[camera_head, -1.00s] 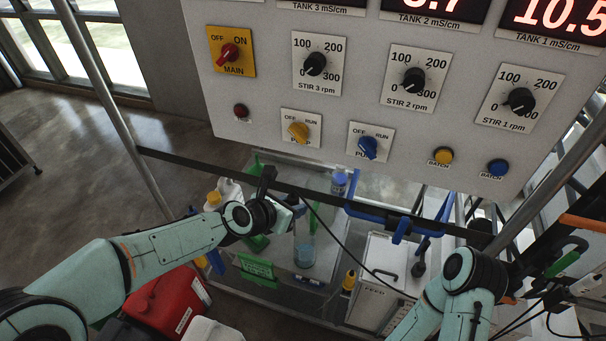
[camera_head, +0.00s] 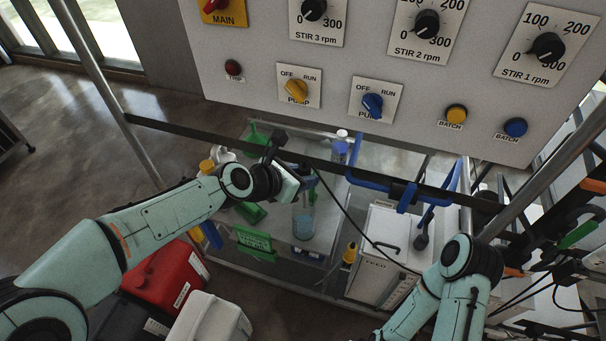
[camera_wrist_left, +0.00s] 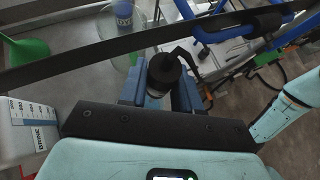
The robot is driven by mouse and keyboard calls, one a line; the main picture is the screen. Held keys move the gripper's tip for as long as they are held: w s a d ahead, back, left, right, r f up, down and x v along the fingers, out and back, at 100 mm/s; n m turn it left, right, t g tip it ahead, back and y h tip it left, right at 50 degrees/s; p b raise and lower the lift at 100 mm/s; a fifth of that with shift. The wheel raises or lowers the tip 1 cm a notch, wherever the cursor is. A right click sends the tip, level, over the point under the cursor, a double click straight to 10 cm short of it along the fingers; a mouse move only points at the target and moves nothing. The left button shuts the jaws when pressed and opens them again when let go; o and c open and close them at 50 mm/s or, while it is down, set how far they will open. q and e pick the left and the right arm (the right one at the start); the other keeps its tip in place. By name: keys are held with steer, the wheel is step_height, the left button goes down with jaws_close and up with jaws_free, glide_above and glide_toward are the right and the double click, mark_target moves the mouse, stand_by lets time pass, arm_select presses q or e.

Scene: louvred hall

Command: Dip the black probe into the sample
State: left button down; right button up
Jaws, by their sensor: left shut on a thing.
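My left gripper (camera_head: 300,182) is shut on the black probe (camera_wrist_left: 164,70), whose cap sits between the blue fingers (camera_wrist_left: 160,95) in the left wrist view. A black cable runs from it to the right. In the head view, a clear beaker (camera_head: 303,222) with pale blue liquid, apparently the sample, stands on the bench just below the gripper. The probe's lower end is hidden by the gripper, so I cannot tell whether it reaches the liquid. My right arm shows at the lower right, but its gripper is out of view.
A blue-labelled bottle (camera_head: 340,150), green funnel (camera_head: 258,134) and green sign (camera_head: 256,240) are near the beaker. A white feed box (camera_head: 378,255) stands right; a red canister (camera_head: 168,282) left.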

arm_select(q)
step_height(320, 180, down, 9)
steer(key=b, duration=0.6)
steer(key=shift+f, duration=0.2)
arm_select(e)
step_height(320, 180, down, 7)
steer(key=s, duration=0.3)
steer(key=shift+f, duration=0.2)
stand_by(1.7)
